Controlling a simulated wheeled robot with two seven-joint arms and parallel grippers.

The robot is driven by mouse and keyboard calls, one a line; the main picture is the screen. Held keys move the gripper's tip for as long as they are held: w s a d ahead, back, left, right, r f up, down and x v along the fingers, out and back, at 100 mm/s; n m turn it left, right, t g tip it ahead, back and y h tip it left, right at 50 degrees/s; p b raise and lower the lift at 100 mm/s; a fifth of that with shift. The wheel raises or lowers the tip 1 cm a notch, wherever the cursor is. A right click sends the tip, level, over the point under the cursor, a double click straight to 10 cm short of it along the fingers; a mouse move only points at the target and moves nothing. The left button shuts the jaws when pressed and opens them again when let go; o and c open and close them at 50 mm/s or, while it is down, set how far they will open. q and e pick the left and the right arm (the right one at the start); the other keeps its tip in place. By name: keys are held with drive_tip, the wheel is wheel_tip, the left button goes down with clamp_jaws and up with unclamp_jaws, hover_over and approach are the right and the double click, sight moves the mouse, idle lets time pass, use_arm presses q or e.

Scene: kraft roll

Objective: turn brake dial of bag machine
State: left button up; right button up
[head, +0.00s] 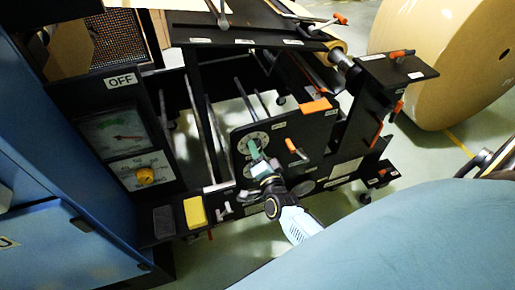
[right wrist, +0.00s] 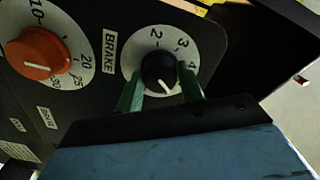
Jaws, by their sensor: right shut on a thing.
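The brake dial (right wrist: 158,71) is a black knob with a white pointer line on a pale round scale, beside a BRAKE label (right wrist: 109,52). Its pointer is toward the lower right of the right wrist view. My right gripper (right wrist: 160,90) has its green fingers on either side of this knob, shut on it. In the head view, the right gripper (head: 256,152) reaches up to the upper dial plate (head: 254,140) on the black machine panel, and its fingers cover the knob there. My left gripper is not in view.
An orange knob (right wrist: 38,53) with its own scale is left of the brake dial. An orange-handled lever (head: 292,147) is right of my gripper. A blue cabinet (head: 60,150) stands at left, a large kraft roll (head: 440,60) at upper right.

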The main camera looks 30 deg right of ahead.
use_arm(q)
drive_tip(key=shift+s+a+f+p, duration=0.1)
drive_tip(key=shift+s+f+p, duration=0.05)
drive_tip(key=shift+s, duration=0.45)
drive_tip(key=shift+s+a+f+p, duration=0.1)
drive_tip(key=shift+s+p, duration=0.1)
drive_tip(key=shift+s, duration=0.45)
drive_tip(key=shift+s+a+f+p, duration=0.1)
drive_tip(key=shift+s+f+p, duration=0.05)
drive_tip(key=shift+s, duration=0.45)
use_arm(e)
drive_tip(key=shift+n, duration=1.5)
drive_tip(key=o, duration=1)
drive_tip(key=shift+s, duration=0.1)
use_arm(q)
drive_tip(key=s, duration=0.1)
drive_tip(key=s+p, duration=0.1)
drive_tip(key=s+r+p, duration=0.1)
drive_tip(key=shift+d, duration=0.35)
use_arm(e)
drive_tip(key=v, duration=1.3)
drive_tip(key=shift+a, duration=0.15)
